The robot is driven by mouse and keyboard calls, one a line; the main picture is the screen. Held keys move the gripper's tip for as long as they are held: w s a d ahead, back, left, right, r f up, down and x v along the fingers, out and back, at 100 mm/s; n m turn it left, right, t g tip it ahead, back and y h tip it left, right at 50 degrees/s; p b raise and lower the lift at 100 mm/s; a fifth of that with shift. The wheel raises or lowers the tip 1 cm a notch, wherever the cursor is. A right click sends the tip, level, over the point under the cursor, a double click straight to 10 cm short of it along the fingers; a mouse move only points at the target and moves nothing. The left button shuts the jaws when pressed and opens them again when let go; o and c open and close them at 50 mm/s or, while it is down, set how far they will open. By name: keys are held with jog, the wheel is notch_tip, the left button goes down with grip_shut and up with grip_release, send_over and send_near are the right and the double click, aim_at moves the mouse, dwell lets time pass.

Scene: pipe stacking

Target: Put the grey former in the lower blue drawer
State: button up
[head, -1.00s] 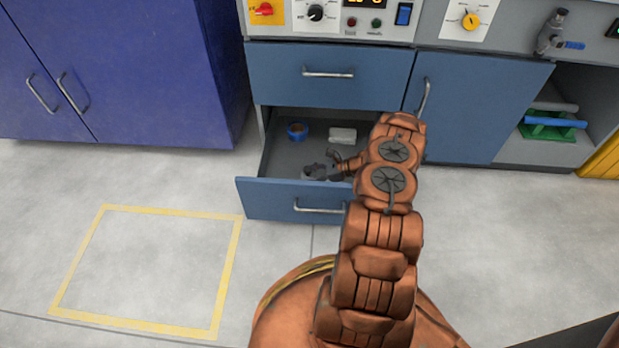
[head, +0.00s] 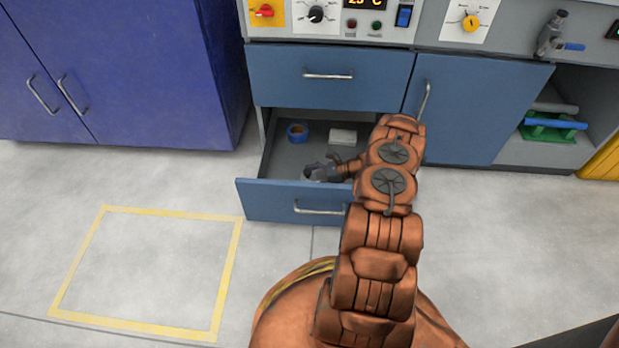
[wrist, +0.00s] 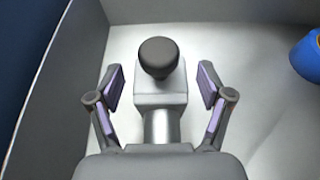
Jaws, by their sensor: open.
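The lower blue drawer (head: 268,202) stands pulled open in the head view. My gripper (head: 312,172) is inside it, low down near the drawer's front. In the wrist view my gripper (wrist: 160,90) is open, its two fingers spread apart on both sides of the grey former (wrist: 160,92). The former has a dark round knob, a pale square block and a shiny round shaft, and appears to lie on the drawer floor. The fingers show a gap to it on each side. My gripper's body hides the former's near end. In the head view my gripper mostly covers the former.
A blue tape roll (head: 297,132) and a whitish block (head: 343,135) lie at the back of the drawer. The tape roll also shows at the right in the wrist view (wrist: 306,58). The upper drawer (head: 290,75) is shut above. Drawer walls stand close around.

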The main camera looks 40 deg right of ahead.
jog(key=p+v, duration=0.4)
jog(key=v, duration=0.8)
notch_tip(320, 180, up, 8)
jog(key=n+g+y, duration=0.1)
jog(key=n+g, duration=0.1)
jog(key=n, duration=0.1)
send_over(318, 181)
jog(key=w+a+r+n+g+y, duration=0.1)
jog(key=w+a+r+n+g, duration=0.2)
jog(key=a+r, duration=0.6)
jog(key=s+a+r+n+g+h, duration=0.1)
jog(key=s+a+r+n+g, duration=0.25)
jog(key=a+r, duration=0.3)
jog(key=s+a+r+n+g, duration=0.2)
jog(key=s+a+r+n, duration=0.1)
jog(key=a+r+n, duration=0.3)
jog(key=s+a+r+n+g+h, duration=0.1)
jog(key=s+a+r+n+h, duration=0.3)
jog(key=s, duration=0.3)
jog(key=s+a+r+n+g+h, duration=0.1)
jog(key=s+a+r+g, duration=0.1)
jog(key=s+a+r, duration=0.35)
jog(key=s+d+n+h, duration=0.1)
jog(key=s+n+h, duration=0.2)
jog(key=s, duration=0.6)
jog(key=s+d+r+n+h, duration=0.1)
jog(key=s+n+h, duration=0.2)
jog(key=s, duration=0.7)
jog(key=shift+d+t, duration=0.25)
jog(key=shift+t, duration=0.2)
